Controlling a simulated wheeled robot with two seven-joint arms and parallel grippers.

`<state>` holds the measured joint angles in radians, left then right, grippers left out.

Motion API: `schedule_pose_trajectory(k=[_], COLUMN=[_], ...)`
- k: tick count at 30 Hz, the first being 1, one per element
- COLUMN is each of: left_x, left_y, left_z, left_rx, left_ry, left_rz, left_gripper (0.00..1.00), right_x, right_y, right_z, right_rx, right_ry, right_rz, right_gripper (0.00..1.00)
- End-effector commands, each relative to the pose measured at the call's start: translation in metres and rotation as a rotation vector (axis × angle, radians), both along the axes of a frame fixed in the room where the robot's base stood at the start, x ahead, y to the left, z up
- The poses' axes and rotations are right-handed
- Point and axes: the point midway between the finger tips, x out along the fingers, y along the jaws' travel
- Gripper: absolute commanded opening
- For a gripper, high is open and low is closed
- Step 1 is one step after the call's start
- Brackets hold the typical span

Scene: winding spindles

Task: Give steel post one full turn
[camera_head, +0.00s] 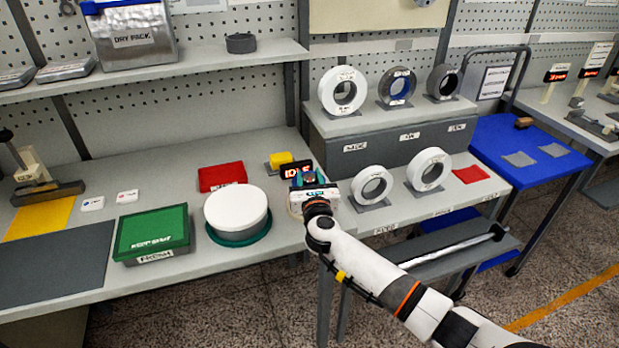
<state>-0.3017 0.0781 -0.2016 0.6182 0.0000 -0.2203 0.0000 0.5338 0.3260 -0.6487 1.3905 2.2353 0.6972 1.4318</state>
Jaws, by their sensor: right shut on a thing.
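My right gripper (309,179) is at the front right of the main bench, its arm coming in from the lower right. It is shut, with its fingertips just in front of a small black display with lit red characters (297,169). The steel post cannot be made out clearly; the gripper and its wrist cover the spot between the fingers, where it would be held. My left gripper is not in view.

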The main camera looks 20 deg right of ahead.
Motion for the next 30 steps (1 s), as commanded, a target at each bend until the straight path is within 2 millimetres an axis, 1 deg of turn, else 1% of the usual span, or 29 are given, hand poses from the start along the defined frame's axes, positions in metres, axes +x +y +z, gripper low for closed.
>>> schedule_pose_trajectory(k=[6,20,30], left_x=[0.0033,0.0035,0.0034], left_y=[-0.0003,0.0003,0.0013], left_z=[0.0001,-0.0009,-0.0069], left_rx=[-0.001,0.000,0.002], left_ry=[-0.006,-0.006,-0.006], left_rz=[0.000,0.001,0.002], left_gripper=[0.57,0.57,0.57], right_x=[0.0000,-0.0001,-0.0003], right_y=[-0.0006,-0.0001,0.0013], right_z=[-0.0007,-0.0015,-0.0033], right_rx=[0.000,0.001,0.007], right_ry=[0.001,0.003,0.003], right_rz=[-0.004,-0.023,-0.104], right_gripper=[0.13,0.13,0.13])
